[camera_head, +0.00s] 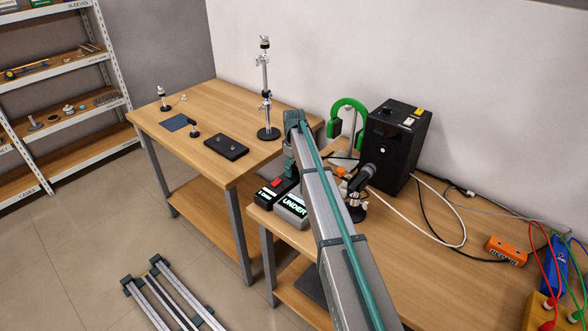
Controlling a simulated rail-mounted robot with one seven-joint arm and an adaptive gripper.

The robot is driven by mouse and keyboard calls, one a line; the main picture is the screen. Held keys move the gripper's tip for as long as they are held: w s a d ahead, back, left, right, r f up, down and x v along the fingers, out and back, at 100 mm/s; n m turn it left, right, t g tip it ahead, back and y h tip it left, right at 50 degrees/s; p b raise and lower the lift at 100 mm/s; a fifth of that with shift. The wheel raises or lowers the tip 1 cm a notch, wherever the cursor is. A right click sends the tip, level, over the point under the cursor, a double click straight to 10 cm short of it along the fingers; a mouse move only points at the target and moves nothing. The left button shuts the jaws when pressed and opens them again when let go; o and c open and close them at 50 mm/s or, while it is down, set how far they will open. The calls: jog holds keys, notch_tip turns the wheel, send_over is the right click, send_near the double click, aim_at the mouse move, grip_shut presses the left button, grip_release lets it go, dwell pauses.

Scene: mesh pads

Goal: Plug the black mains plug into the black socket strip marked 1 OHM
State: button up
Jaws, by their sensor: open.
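The black socket strip marked 1 OHM (264,196) lies on the near bench at its left end, with a red switch on top. My arm reaches over the bench and bends down at its far end. My gripper (290,184) is a small dark shape below the teal wrist, over or just behind the strip's far end. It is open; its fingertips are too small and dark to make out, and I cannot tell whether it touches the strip. I cannot pick out the black mains plug for certain; a small dark piece (469,192) lies on a cable by the wall.
A box reading UNDER (292,209) sits right beside the strip. Behind my arm stand a black cabinet (394,148), a green arched piece (349,108) and a dark cylinder on a stand (362,181). White and black cables and an orange block (506,251) lie to the right.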

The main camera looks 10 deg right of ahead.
aim_at(294, 165)
notch_tip(294, 165, up, 12)
dwell(0.5)
jog(key=s+a+f+n+t, duration=0.1)
jog(key=s+a+f, duration=0.3)
jog(key=a+f, duration=0.45)
jog(key=s+a+f+t+y, duration=0.15)
jog(key=s+a+f, duration=0.25)
jog(key=a+f, duration=0.45)
jog(key=s+a+f+n+t, duration=0.15)
jog(key=s+a+f, duration=0.25)
jog(key=a+f, duration=0.45)
jog(key=s+d+f+m+g+h, duration=0.1)
jog(key=s+d+f+m+g, duration=0.1)
jog(key=s+d+f, duration=0.55)
jog(key=s+d+f+m+g, duration=0.15)
jog(key=s+d+f, duration=0.25)
jog(key=s, duration=0.6)
jog(key=s+d+f+m+g+h, duration=0.1)
jog(key=s+d+f+m+g, duration=0.1)
jog(key=s+d+f, duration=0.55)
jog(key=s+d+m+g, duration=0.2)
jog(key=s+d, duration=0.1)
jog(key=s, duration=1.3)
jog(key=s+d+f+m+g, duration=0.1)
jog(key=s+d+m+g, duration=0.2)
jog(key=s, duration=1.3)
jog(key=shift+s+d+f, duration=0.2)
